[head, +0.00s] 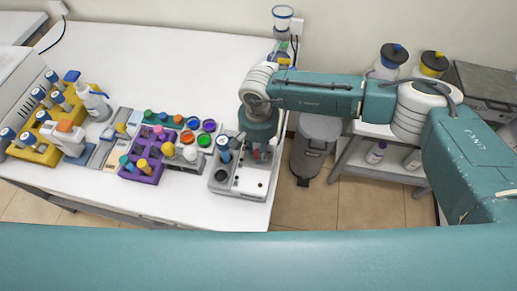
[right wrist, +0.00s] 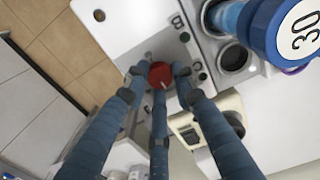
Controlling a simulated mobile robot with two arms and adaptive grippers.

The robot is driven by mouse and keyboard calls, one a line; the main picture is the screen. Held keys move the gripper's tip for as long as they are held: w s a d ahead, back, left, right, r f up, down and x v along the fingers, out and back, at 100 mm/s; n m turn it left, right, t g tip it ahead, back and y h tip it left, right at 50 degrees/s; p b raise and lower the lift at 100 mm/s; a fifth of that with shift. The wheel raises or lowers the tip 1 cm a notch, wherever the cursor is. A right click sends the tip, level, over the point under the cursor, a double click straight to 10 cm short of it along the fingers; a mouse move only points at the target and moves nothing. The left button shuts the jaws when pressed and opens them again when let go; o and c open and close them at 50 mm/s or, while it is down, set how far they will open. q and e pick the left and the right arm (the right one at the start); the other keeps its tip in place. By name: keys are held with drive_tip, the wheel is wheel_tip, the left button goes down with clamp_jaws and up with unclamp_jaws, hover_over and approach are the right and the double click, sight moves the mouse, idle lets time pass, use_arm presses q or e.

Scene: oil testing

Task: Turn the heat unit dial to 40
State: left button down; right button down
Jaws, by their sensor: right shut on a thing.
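The heat unit (head: 250,187) is a white box near the right end of the white table. Its red dial (right wrist: 160,75) shows in the right wrist view with a small light mark near its lower edge; I cannot read a setting. My right gripper (head: 262,153) reaches down over the heat unit. In the right wrist view its three blue fingers (right wrist: 160,82) are closed around the dial. In the head view the arm and fingers mostly hide the dial. My left gripper is in neither view.
A blue-capped bottle marked 30 (right wrist: 275,28) stands in the heat unit, close to the fingers; an empty round well (right wrist: 233,58) is beside it. A purple rack (head: 148,172) of coloured-capped vials stands to the left. A grey bin (head: 316,145) stands right of the table.

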drive_tip(key=m+b, duration=0.3)
drive_tip(key=b, duration=0.1)
drive_tip(key=m+b, duration=0.3)
drive_tip(key=b, duration=0.2)
drive_tip(key=m+b, duration=0.3)
drive_tip(key=b, duration=0.2)
drive_tip(key=shift+f, duration=0.25)
drive_tip(key=shift+r+m+b, duration=0.3)
drive_tip(key=shift+m+b, duration=1)
drive_tip(key=shift+b, duration=0.3)
drive_tip(key=c, duration=1.4)
unclamp_jaws()
wheel_tip(320, 180, up, 12)
